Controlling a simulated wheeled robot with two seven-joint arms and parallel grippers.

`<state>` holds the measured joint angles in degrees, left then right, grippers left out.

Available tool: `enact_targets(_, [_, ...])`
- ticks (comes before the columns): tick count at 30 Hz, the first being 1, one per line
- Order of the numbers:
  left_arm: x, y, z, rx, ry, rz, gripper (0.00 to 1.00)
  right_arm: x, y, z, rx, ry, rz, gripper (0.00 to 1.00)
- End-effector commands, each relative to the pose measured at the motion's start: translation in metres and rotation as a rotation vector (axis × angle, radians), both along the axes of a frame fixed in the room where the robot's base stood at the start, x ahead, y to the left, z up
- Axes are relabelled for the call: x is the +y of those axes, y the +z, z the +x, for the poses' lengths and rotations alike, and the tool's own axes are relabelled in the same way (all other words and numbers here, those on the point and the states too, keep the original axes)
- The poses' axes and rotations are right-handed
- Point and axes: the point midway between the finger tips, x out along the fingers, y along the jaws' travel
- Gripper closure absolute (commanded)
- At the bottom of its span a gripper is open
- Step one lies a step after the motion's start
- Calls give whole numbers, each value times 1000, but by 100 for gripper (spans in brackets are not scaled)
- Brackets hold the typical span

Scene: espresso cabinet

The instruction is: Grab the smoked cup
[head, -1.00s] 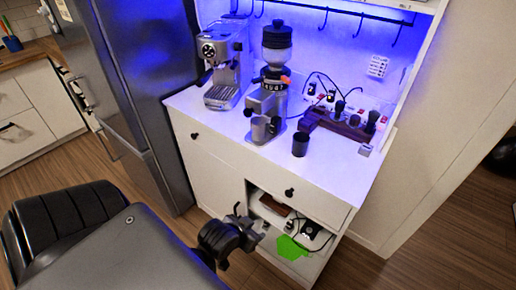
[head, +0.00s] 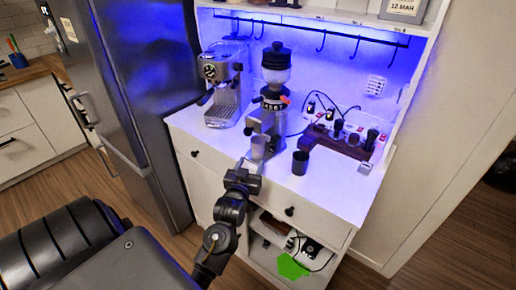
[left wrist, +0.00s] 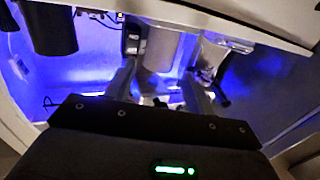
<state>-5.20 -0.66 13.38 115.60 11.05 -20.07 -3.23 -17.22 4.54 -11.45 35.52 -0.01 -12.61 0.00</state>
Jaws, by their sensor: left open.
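My right gripper is not in view.
An espresso machine (head: 222,85) stands at the left of the counter. A dark wooden holder with tools (head: 343,140) and a power strip are at the right. Below are a drawer (head: 290,211) and an open shelf. A fridge (head: 130,100) stands close on the left.

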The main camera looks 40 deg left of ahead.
Motion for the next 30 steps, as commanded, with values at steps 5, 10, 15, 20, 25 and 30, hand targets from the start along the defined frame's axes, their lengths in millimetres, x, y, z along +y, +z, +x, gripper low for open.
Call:
enact_targets(5, [10, 2, 21, 1, 0, 2, 46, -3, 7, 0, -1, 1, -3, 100])
enact_targets(10, [12, 0, 26, 1, 0, 1, 46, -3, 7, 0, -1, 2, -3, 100])
enact_targets(15, [18, 5, 38, 2, 1, 0, 46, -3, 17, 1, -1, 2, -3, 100])
enact_targets(20, [28, 6, 60, 1, -1, 1, 46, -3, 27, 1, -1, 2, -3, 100])
enact_targets(25, [34, 3, 72, 2, -1, 0, 46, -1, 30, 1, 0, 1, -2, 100])
enact_targets(30, [34, 2, 73, 1, -1, 1, 46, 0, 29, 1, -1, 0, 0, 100])
